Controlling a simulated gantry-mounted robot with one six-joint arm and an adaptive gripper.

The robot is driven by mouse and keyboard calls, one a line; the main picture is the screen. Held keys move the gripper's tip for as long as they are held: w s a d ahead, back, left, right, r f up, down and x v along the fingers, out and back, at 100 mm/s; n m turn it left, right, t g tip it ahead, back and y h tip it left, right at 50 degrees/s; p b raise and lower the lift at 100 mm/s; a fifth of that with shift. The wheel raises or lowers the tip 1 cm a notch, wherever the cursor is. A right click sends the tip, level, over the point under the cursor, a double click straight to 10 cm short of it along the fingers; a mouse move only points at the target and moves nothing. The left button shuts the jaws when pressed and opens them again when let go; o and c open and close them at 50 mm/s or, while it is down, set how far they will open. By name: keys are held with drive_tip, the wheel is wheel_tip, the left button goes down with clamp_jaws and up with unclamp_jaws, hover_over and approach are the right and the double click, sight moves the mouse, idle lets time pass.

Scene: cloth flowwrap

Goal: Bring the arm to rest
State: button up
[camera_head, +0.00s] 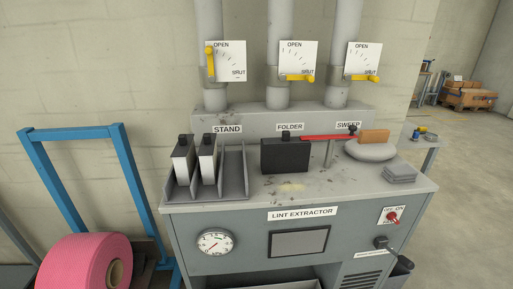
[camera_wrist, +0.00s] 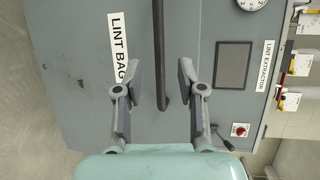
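My gripper (camera_wrist: 160,85) shows in the wrist view only. Its two fingers are spread apart with nothing held between them. They face the grey cabinet front (camera_wrist: 85,100), which appears turned sideways there. A dark bar handle (camera_wrist: 159,45) beside the "LINT BAG" label (camera_wrist: 118,48) shows between the fingers; how far it is from them I cannot tell. My arm and gripper are not in the head view.
The lint extractor (camera_head: 250,245) carries a stand (camera_head: 235,175) with two cartridges, a black folder box (camera_head: 285,155) and a grey pad (camera_head: 370,151). The left yellow valve handle (camera_head: 210,63) is at OPEN; the other two are at SHUT. A pink roll (camera_head: 80,265) stands left.

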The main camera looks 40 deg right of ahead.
drive_tip(key=w+d+r+n+g+y+p, duration=0.1)
drive_tip(key=w+r+n+g+p, duration=0.1)
drive_tip(key=w+r+n, duration=0.1)
drive_tip(key=w+d+r+n+g+y+p, duration=0.2)
drive_tip(key=w+r+n+p, duration=0.1)
drive_tip(key=r+n, duration=0.2)
drive_tip(key=w+d+r+n+g+y+p, duration=0.1)
drive_tip(key=w+r+n+g+y+p, duration=0.1)
drive_tip(key=n, duration=0.4)
drive_tip(key=shift+w+d+r+g+p, duration=0.2)
drive_tip(key=shift+w+r+g+p, duration=0.1)
drive_tip(key=shift+w+r, duration=0.25)
drive_tip(key=shift+w+d+r+g+p, duration=0.15)
drive_tip(key=shift+w+r+g+p, duration=0.15)
drive_tip(key=shift+r, duration=0.45)
drive_tip(key=w+a+r+n+t+h+p, duration=0.1)
drive_tip(key=w+a+r+n+p, duration=0.35)
drive_tip(key=w+r, duration=0.9)
drive_tip(key=w+a+r+n+t+p, duration=0.1)
drive_tip(key=w+a+r+n+t, duration=0.1)
drive_tip(key=a+r, duration=0.5)
drive_tip(key=w+a+r+n+t, duration=0.2)
drive_tip(key=a+r, duration=0.4)
drive_tip(key=r, duration=0.3)
wheel_tip(320, 180, up, 37)
drive_tip(key=p, duration=3.7)
drive_tip(key=shift+s+d+r+p, duration=0.2)
drive_tip(key=shift+d+p, duration=0.15)
drive_tip(key=shift+p, duration=0.05)
drive_tip(key=shift+m, duration=0.25)
